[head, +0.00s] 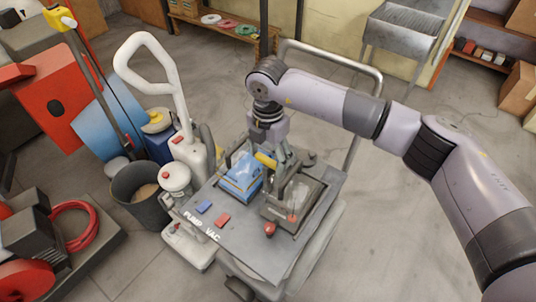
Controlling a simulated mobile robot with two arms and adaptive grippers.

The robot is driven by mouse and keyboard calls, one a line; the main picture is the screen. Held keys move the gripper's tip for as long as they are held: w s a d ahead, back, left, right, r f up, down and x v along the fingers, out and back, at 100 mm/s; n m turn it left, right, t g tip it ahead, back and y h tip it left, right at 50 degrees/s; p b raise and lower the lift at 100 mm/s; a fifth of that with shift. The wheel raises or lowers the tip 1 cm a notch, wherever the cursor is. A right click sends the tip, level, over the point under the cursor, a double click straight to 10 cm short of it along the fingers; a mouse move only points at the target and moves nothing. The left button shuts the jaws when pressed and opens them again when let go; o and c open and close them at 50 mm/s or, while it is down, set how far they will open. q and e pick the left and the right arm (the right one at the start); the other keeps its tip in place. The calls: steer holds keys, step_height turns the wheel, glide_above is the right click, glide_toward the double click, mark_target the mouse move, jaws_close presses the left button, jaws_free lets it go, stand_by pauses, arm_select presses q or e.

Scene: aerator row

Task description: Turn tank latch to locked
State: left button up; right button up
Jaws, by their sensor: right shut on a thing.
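My right gripper (286,178) points down over the machine's top, in the middle of the head view. It is shut on what looks like the tank latch; its fingers hide most of the held part, so I cannot tell the latch's angle. A short yellow piece (265,160) shows at the left side of the fingers. A dark grey unit (311,198) with a small red mark lies under and beside the fingers. The machine (254,250) has a flat grey top marked "PUMP" and "VAC". My left gripper is not in view.
A blue packet (240,180) lies left of the gripper. A red knob (269,229) stands near the front. A white upright cleaner (188,150) and a dark bucket (140,195) stand close on the left. A metal push bar (335,58) rises behind. The floor at right is clear.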

mark_target(268, 159)
steer(key=o, duration=1.2)
steer(key=shift+c, duration=0.2)
steer(key=shift+r, duration=0.15)
step_height(268, 159, up, 12)
